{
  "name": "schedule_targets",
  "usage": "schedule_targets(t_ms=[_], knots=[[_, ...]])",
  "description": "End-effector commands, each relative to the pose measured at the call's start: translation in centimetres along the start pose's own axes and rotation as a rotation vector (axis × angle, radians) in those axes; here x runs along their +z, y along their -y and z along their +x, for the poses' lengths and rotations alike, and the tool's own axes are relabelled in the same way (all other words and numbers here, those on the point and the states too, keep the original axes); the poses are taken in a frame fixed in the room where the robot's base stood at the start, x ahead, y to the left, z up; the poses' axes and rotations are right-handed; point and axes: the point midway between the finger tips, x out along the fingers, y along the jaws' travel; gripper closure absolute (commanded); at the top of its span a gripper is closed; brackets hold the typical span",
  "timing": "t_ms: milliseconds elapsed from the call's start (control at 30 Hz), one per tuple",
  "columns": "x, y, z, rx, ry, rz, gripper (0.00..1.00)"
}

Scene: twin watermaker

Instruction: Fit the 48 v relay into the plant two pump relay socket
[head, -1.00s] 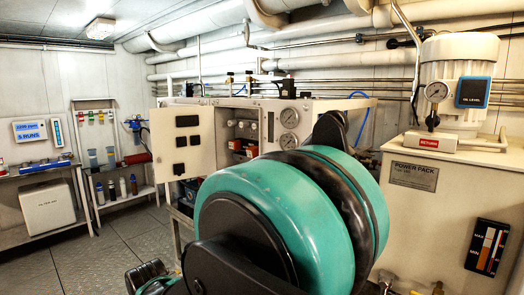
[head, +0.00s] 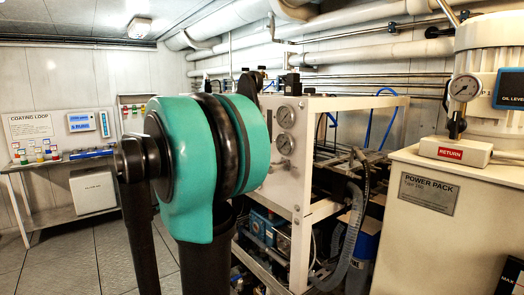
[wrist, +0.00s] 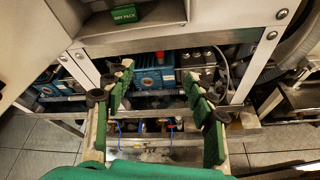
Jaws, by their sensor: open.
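My gripper (wrist: 158,92) is open in the wrist view, with green-padded fingers spread wide and nothing between them. It points at the lower part of a white-framed machine, above blue pump units (wrist: 152,77). I cannot make out the 48 V relay or the plant two pump relay socket in either view. In the head view my teal arm joint covers the left part of the white machine (head: 318,125). The open cabinet there is hidden.
A green box labelled DRY PACK (wrist: 135,13) is at the top of the wrist view. The power pack (head: 420,225) stands on the right, with a grey hose (head: 350,235) beside it. A shelf (head: 60,162) stands at the far left. Floor (head: 75,265) is clear there.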

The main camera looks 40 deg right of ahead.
Motion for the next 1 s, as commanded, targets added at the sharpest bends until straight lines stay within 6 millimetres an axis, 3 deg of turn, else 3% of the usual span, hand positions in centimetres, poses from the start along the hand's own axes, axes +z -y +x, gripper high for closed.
schedule_targets(t_ms=[33,100,200,300,467,1000], knots=[[2.5,-1.8,-0.1,-0.001,0.085,-0.079,0.45],[5.5,-3.6,-0.4,-0.009,0.189,-0.180,0.45],[8.5,-5.5,-1.0,-0.026,0.296,-0.280,0.45],[10.2,-6.5,-1.4,-0.040,0.353,-0.334,0.45],[11.3,-6.8,0.0,-0.049,0.376,-0.354,0.45],[14.7,-6.9,8.9,-0.048,0.372,-0.351,0.45]])
